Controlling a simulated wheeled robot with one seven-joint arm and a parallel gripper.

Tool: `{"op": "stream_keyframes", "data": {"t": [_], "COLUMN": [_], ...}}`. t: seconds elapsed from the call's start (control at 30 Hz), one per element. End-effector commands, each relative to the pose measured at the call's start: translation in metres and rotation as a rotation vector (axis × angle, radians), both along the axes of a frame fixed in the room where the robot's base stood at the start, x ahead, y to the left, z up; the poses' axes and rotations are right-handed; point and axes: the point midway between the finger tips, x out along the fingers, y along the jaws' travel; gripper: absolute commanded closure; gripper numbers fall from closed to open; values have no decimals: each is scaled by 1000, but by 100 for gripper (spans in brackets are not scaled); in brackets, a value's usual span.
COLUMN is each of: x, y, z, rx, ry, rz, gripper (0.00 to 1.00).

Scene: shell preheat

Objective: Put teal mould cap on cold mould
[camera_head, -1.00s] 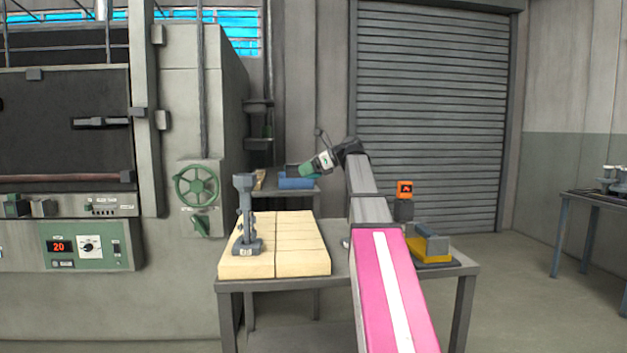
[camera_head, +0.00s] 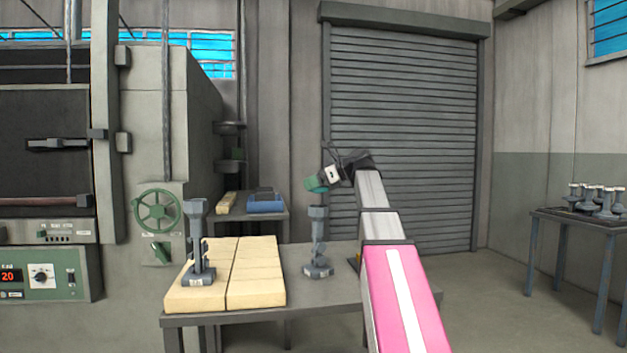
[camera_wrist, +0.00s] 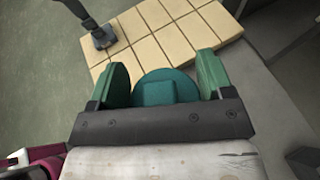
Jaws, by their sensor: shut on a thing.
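The teal mould cap (camera_wrist: 155,88), a round disc with a square knob, sits between my gripper's green fingers (camera_wrist: 160,85) in the wrist view. In the head view my gripper (camera_head: 317,184) is just above the top of a grey mould (camera_head: 318,240) standing upright on the table. I cannot tell whether the cap touches that mould. A second grey mould (camera_head: 200,245) stands on the pale bricks to the left; it also shows in the wrist view (camera_wrist: 102,36). The frames do not show which mould is cold.
The pale bricks (camera_head: 256,270) cover the left of the grey table (camera_head: 300,305). A blue tray (camera_head: 265,205) lies on a shelf behind. The furnace (camera_head: 45,180) with a green handwheel (camera_head: 156,211) is at left. More moulds (camera_head: 606,202) stand on a side table at right.

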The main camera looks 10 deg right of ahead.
Motion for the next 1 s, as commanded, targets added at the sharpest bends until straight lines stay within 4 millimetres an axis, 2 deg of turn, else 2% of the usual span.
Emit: {"op": "stream_keyframes", "data": {"t": [0.2,0.4,1.0], "x": [-1,0,0], "y": [0,0,0], "z": [-23,-37,-40], "rx": [1,0,0], "ry": [1,0,-1], "rz": [1,0,0], "gripper": [50,50,50]}}
